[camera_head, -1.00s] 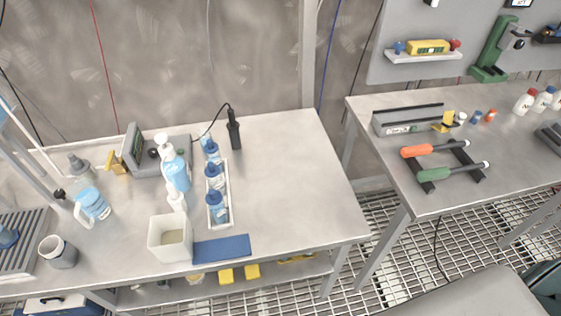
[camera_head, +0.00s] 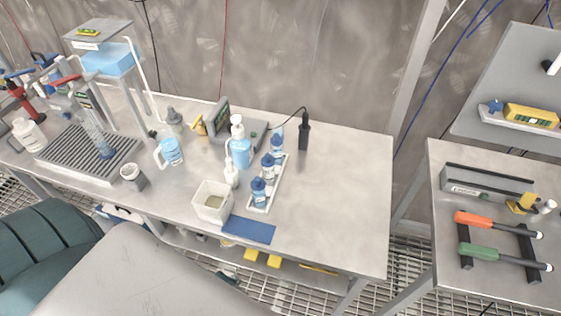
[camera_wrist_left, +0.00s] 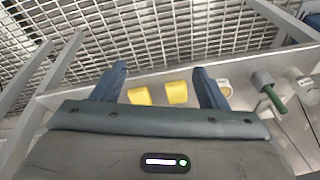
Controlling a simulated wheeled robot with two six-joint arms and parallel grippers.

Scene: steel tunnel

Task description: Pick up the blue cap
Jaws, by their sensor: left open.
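I cannot make out a single loose blue cap for certain in the current views. Several bottles with blue caps (camera_head: 258,184) stand upright in a white tray (camera_head: 281,181) on the left bench in the head view. A small blue piece (camera_head: 495,107) sits beside a yellow device on the wall-panel shelf at the right. My left gripper (camera_wrist_left: 160,82) is open and empty in the left wrist view, its two dark fingers apart above floor grating and a shelf edge. My right gripper is in neither view.
A beige container (camera_head: 212,203) and a blue mat (camera_head: 248,229) lie at the bench's front. Yellow blocks (camera_wrist_left: 176,92) lie on the low shelf. The right table holds an orange-handled tool (camera_head: 480,221) and a green-handled tool (camera_head: 490,253). The left bench's right end is clear.

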